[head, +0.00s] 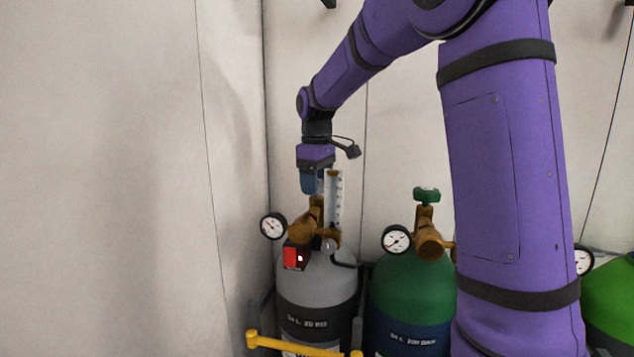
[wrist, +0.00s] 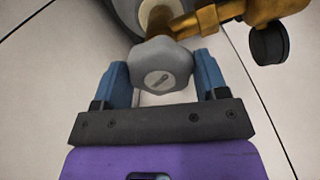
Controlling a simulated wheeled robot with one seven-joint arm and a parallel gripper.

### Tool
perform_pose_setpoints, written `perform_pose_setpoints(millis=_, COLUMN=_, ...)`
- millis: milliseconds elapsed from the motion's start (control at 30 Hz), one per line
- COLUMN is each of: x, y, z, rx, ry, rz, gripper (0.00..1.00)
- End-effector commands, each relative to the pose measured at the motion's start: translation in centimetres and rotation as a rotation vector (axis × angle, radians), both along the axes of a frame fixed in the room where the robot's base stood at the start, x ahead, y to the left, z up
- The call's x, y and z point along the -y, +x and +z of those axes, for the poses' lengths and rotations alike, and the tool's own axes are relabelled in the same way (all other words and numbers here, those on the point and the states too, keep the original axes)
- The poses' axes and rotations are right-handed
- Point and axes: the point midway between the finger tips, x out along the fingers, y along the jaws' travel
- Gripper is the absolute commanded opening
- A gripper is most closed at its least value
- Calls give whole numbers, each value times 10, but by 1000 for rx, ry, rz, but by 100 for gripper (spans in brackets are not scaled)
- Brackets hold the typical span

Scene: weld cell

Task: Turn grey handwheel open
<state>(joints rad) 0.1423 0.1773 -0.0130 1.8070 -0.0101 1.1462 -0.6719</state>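The grey handwheel (wrist: 160,66) tops the brass valve (head: 305,226) of the grey cylinder (head: 318,287). In the wrist view it is a lobed grey knob with a marked centre disc. My gripper (wrist: 165,78) has its two blue fingers on either side of the handwheel. The fingers stand apart, with a narrow gap showing near the right one; contact on the left cannot be told. In the head view my gripper (head: 312,190) points down over the valve and hides the handwheel.
A pressure gauge (head: 273,226), a flow tube (head: 334,199) and a red box with a lit spot (head: 296,257) sit around the valve. A green cylinder (head: 411,287) with a green handwheel (head: 426,195) stands to the right. A yellow bar (head: 300,345) crosses in front. The wall is close behind.

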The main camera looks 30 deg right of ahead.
Motion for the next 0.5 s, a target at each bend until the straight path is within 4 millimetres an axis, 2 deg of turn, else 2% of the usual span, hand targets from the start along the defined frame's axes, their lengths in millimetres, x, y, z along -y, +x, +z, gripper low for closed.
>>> perform_pose_setpoints(millis=33, x=0, y=0, z=1, rx=1, ry=0, rz=0, gripper=79)
perform_pose_setpoints(millis=67, x=0, y=0, z=1, rx=1, ry=0, rz=0, gripper=86)
perform_pose_setpoints(millis=100, x=0, y=0, z=0, rx=0, ry=0, rz=0, gripper=88)
perform_pose_setpoints(millis=367, x=0, y=0, z=1, rx=-1, ry=0, rz=-1, gripper=88)
perform_pose_setpoints(millis=500, x=0, y=0, z=11, rx=1, ry=0, rz=-1, gripper=88)
